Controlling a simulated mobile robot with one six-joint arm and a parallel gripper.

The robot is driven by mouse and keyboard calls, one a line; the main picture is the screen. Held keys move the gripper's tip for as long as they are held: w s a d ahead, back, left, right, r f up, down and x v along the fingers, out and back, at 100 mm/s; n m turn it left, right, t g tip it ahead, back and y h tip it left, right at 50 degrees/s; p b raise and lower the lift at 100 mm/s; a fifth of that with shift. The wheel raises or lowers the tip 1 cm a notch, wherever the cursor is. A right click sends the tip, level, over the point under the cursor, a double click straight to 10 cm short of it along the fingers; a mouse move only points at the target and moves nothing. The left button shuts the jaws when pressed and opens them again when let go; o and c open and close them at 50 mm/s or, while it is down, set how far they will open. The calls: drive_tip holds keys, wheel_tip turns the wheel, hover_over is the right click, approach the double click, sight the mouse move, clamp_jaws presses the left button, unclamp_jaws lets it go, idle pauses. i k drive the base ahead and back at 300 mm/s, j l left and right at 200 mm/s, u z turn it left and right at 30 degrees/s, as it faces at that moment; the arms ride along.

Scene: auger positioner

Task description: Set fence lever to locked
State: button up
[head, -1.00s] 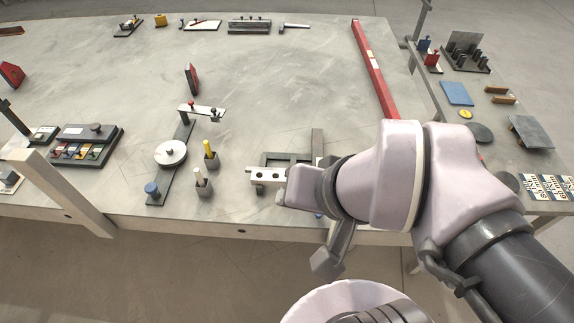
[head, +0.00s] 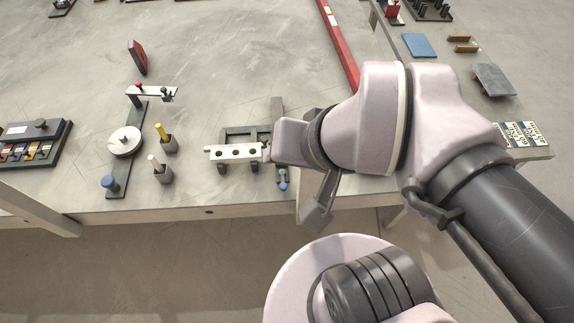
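A fence fixture stands near the table's front edge, with a pale bar with dark holes (head: 237,152) across a dark frame (head: 243,134). A small lever with a blue tip (head: 283,184) points toward the front edge at the fixture's right end. It looks like the fence lever, but its lock position is too small to read.
A red bar (head: 338,45) lies behind. The table's middle (head: 220,65) is clear.

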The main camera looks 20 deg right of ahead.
sight(282, 185)
drive_tip(key=j+z, duration=0.15)
drive_tip(key=z, duration=0.25)
drive_tip(key=j+z, duration=0.1)
drive_tip(key=z, duration=0.25)
drive_tip(key=j+z, duration=0.15)
drive_tip(key=z, duration=0.25)
drive_tip(key=k+j+z, duration=0.1)
drive_tip(key=z, duration=0.3)
